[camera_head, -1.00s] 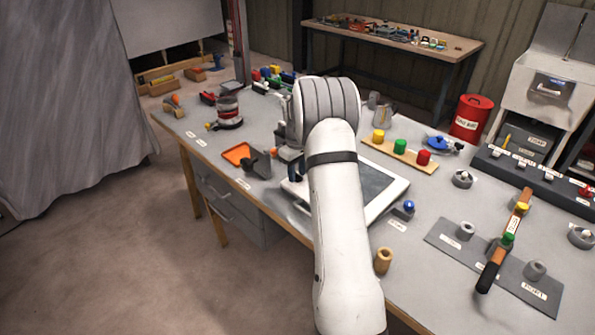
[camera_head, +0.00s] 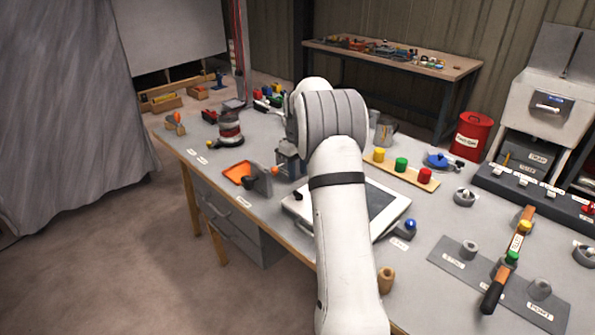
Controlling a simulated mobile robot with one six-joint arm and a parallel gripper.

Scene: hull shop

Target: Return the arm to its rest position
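My white arm (camera_head: 343,235) rises from the bottom of the view and reaches over the bench, with its ribbed grey joint (camera_head: 335,119) above the middle of the bench. The far end of the arm is mostly hidden behind this joint. A dark grey part (camera_head: 290,163) shows just left of the arm, low over the bench; I cannot tell whether it belongs to my gripper. No fingertips are clear, so I cannot see whether the gripper is open or holds anything.
The grey bench (camera_head: 415,262) lies under the arm. A white-framed panel (camera_head: 385,217), an orange tray (camera_head: 237,173) and a wooden strip with coloured knobs (camera_head: 412,173) are close by. A red bin (camera_head: 472,136) stands at the back right. Open floor (camera_head: 130,270) lies to the left.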

